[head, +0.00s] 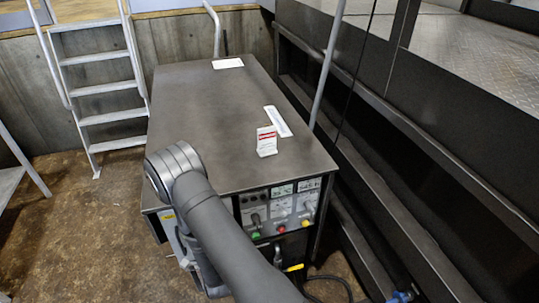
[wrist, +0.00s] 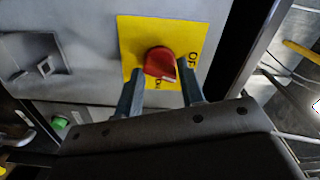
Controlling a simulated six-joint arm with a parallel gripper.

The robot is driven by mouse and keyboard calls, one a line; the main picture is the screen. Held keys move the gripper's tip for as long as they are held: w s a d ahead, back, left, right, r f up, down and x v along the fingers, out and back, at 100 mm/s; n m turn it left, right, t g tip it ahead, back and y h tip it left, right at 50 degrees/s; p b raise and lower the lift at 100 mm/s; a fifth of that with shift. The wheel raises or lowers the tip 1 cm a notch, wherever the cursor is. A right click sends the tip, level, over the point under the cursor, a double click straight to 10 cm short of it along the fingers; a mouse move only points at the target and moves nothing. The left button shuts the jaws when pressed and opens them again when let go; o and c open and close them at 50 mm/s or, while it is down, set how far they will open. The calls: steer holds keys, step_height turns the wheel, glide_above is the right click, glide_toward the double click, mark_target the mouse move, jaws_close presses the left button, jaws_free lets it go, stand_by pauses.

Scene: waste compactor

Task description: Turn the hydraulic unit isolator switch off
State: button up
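The isolator switch is a red rotary knob (wrist: 159,62) on a yellow plate (wrist: 134,40) in the wrist view. Lettering reading "OFF" stands right of the knob, and partly covered lettering, seemingly "ON", lies below it. I cannot tell for sure which mark the knob points to. My gripper (wrist: 157,72) is open, one finger on each side of the knob's lower part. The right finger looks very near the knob; contact cannot be told. In the head view my arm and the cabinet hide the gripper and knob.
A dark cabinet (head: 205,120) carries a small red-and-white card (head: 266,141) and flat papers. Its front panel (head: 281,206) has several buttons and switches. A grey latch (wrist: 42,65) sits left of the plate. Steps (head: 95,90) stand at left; machine wall is close at right.

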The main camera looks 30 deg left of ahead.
steer(key=shift+s, duration=0.1)
steer(key=s+d+n, duration=1)
steer(key=s+d, duration=0.2)
steer(key=x, duration=1.7)
steer(key=shift+w+r, duration=0.1)
steer(key=shift+w, duration=0.05)
